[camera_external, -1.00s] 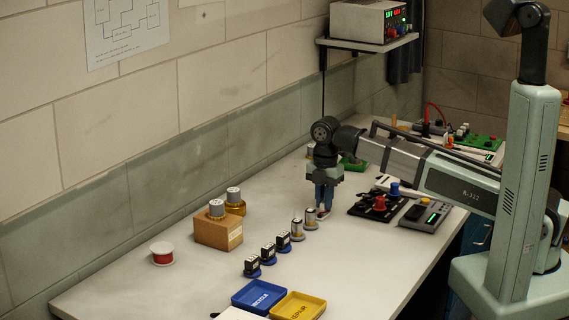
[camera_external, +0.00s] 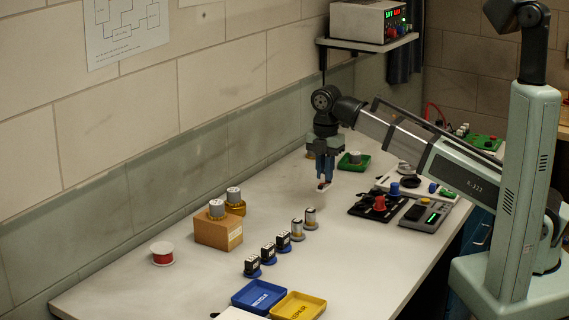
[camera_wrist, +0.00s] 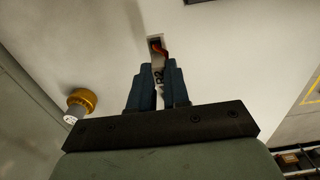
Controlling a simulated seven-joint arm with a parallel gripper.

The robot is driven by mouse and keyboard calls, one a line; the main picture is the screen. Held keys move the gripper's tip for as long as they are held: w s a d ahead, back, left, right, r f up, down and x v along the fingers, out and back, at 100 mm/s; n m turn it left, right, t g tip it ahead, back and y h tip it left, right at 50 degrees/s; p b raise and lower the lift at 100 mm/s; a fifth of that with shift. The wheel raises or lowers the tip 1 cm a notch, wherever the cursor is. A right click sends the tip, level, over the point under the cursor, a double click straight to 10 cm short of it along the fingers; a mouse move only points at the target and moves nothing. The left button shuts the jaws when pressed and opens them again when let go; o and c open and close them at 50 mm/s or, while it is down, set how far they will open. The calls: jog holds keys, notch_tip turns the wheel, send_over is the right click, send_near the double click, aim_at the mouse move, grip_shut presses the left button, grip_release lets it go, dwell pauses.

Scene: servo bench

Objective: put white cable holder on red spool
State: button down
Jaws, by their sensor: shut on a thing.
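The red spool (camera_external: 162,254), with pale flanges, stands upright on the bench at the far left in the external view. My gripper (camera_external: 323,182) is in the air right of it, above and behind the silver cylinders. It is shut on a small whitish piece, apparently the white cable holder (camera_external: 324,187). In the wrist view this piece (camera_wrist: 158,72) shows between the fingers (camera_wrist: 158,80), with dark lettering and an orange-red part at its far end. The fingers hide much of it. The spool is not in the wrist view.
A cardboard box (camera_external: 218,232) with gold-based cylinders on and behind it stands between spool and gripper. A row of small black-and-silver parts (camera_external: 268,250) stands in front. Blue (camera_external: 259,295) and yellow (camera_external: 298,306) trays lie at the front. Bench around the spool is clear.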

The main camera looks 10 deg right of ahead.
jog(key=shift+r, duration=0.6)
jog(key=shift+s+a, duration=0.35)
jog(key=shift+s, duration=0.05)
jog(key=s+a+n, duration=0.2)
jog(key=s+a, duration=0.5)
jog(key=a, duration=0.1)
notch_tip(320, 180, up, 4)
send_over(162, 247)
jog(key=shift+s+f+m, duration=0.1)
jog(key=shift+f+m, duration=0.4)
jog(key=shift+f, duration=1.95)
jog(key=shift+f+m, duration=0.5)
jog(key=shift+f, duration=1.9)
jog(key=shift+f, duration=0.1)
